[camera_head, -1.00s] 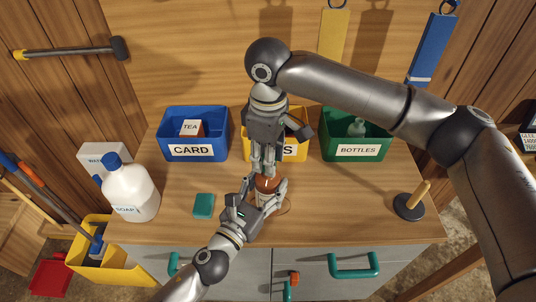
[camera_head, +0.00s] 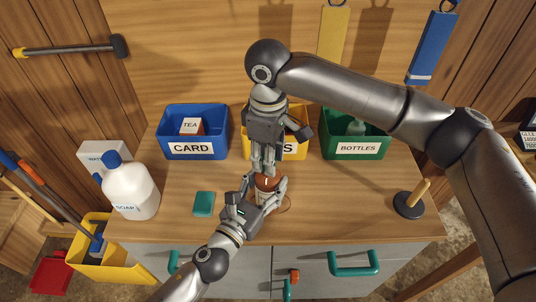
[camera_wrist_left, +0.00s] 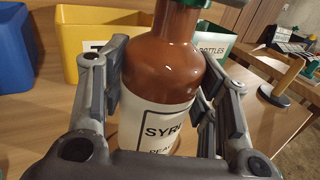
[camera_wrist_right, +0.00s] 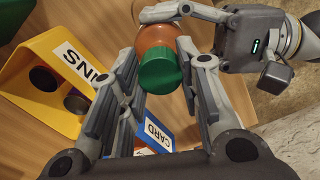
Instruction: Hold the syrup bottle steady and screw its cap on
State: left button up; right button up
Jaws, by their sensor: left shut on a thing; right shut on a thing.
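The brown syrup bottle (camera_head: 267,183) stands on the wooden counter, and its white label shows in the left wrist view (camera_wrist_left: 160,118). My left gripper (camera_head: 264,188) is shut around the bottle's body, with fingers on both sides of it in the left wrist view (camera_wrist_left: 165,95). The green cap (camera_wrist_right: 160,70) is at the bottle's top in the right wrist view. My right gripper (camera_head: 263,168) is above the bottle, pointing down, shut on the cap. How far the cap is threaded cannot be seen.
Blue CARD (camera_head: 217,138), yellow (camera_head: 298,147) and green BOTTLES (camera_head: 368,136) bins stand behind. A soap jug (camera_head: 132,190) and teal block (camera_head: 204,204) are left. A wooden-handled black disc (camera_head: 408,206) is right. Counter is clear between the bottle and disc.

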jog(key=shift+o, duration=0.8)
jog(key=c, duration=0.6)
jog(key=m, duration=0.4)
jog(key=shift+m, duration=0.4)
jog(key=shift+c, duration=0.2)
jog(key=shift+m, duration=2.2)
